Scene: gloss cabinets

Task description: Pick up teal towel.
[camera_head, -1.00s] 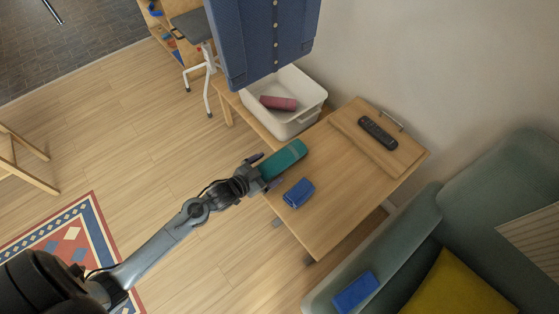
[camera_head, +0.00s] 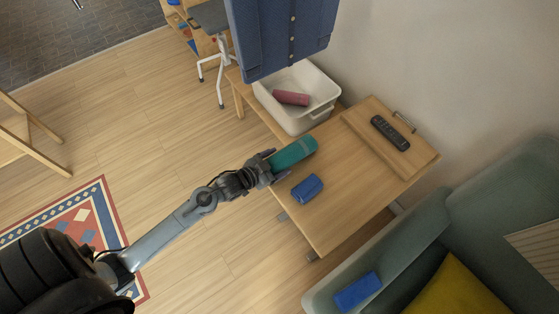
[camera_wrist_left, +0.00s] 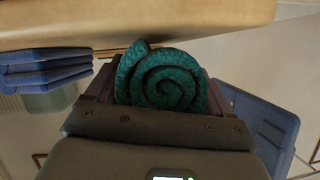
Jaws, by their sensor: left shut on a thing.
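The teal towel (camera_head: 294,153) is a rolled cloth at the left edge of the wooden table (camera_head: 345,205). My left gripper (camera_head: 271,166) is shut on the near end of the roll. In the left wrist view, the spiral end of the teal towel (camera_wrist_left: 162,82) sits between the two fingers of the left gripper (camera_wrist_left: 160,95). In that view a tabletop edge (camera_wrist_left: 130,20) runs across the top. The head view does not clearly show whether the towel touches the table. My right gripper is not in view.
A blue folded cloth (camera_head: 307,188) lies close to the towel. A white bin (camera_head: 318,118) holding a red roll (camera_head: 291,98) stands behind. A board with a black remote (camera_head: 390,132) is at right. A blue garment (camera_head: 281,35) hangs above; a green sofa (camera_head: 430,235) is at front right.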

